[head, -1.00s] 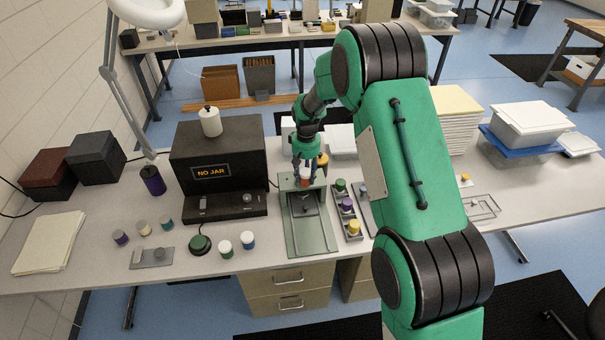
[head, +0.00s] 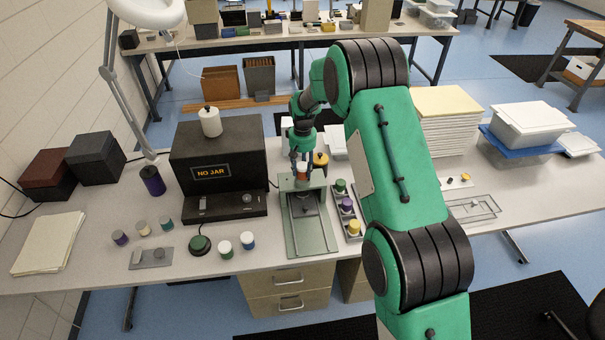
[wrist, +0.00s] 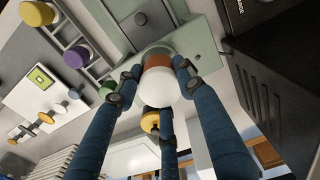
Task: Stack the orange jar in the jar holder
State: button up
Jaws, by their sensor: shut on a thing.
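My gripper (head: 301,160) is shut on the orange jar (head: 302,177), which has an orange-brown band and a white end. The wrist view shows the jar (wrist: 158,80) between the three blue fingers. The jar is at the back end of the green metal fixture (head: 323,232); I cannot tell whether it touches it. Just right of the fixture a narrow grey rack (head: 354,221) holds jars with green (head: 341,185), purple (head: 347,203) and yellow (head: 354,226) lids. I cannot tell for sure which of these is the jar holder.
A black machine (head: 218,160) reading "NO JAR" stands left of the fixture. Several small jars and a green button (head: 200,244) sit at the front left. A yellow-lidded jar (head: 321,159) stands close behind my gripper. Stacked paper and bins fill the back right.

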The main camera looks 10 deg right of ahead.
aim_at(303, 176)
jog(key=shift+f, duration=1.3)
jog(key=shift+f, duration=0.3)
jog(key=shift+s+f+b, duration=0.1)
jog(key=shift+f+b, duration=0.25)
jog(key=o, duration=1.2)
jog(key=shift+f, duration=0.2)
jog(key=shift+r, duration=0.15)
notch_tip(303, 176, up, 13)
jog(key=shift+r+p, duration=0.2)
jog(key=shift+p, duration=0.55)
